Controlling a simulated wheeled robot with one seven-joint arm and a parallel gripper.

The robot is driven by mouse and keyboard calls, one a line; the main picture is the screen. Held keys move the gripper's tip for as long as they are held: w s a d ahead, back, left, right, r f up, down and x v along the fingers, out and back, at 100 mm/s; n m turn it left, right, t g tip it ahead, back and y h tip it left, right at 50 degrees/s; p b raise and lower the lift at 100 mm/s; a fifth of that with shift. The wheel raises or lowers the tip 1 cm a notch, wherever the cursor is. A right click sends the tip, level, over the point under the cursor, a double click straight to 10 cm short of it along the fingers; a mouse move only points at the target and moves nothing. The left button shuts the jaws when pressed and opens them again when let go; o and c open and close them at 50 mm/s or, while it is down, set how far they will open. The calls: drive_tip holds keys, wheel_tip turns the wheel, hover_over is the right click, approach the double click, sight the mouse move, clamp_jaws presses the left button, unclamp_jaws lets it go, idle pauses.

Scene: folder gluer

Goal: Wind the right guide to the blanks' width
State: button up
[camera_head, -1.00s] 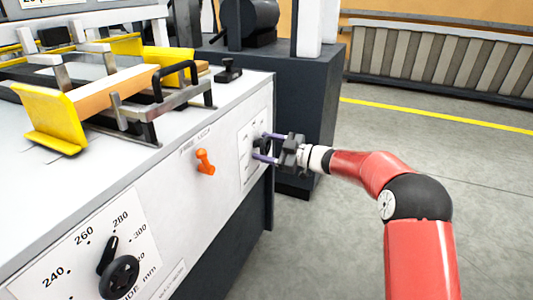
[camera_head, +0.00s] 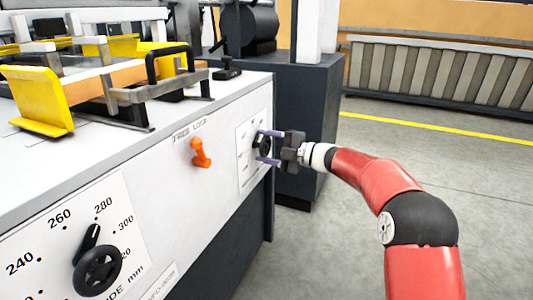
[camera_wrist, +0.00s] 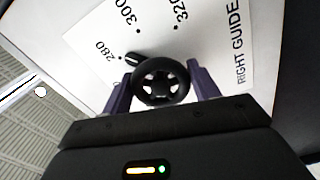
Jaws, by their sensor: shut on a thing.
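The right guide handwheel (camera_wrist: 160,82) is a small black spoked wheel on a white dial plate marked "RIGHT GUIDE" (camera_wrist: 238,45). Its black pointer (camera_wrist: 133,60) sits close to the 280 mark in the wrist view. My gripper (camera_head: 262,147) is shut on this wheel, with one purple finger on each side. In the head view the wheel is partly hidden by the gripper. On the machine top, yellow guide plates (camera_head: 40,100) stand beside a brown-orange board (camera_head: 124,74). I cannot tell from here how the right guide sits against the blanks.
An orange lever (camera_head: 200,153) is on the front panel under a lock label. A dark cabinet (camera_head: 300,95) stands behind the machine. Grey floor is clear to the right.

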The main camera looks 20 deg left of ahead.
drive_tip(key=shift+f+n+b, duration=0.1)
drive_tip(key=shift+n+b, duration=0.25)
drive_tip(key=shift+n, duration=0.25)
drive_tip(key=o, duration=1)
drive_tip(key=shift+c, duration=0.2)
drive_tip(key=d, duration=0.8)
drive_tip(key=shift+s, duration=0.3)
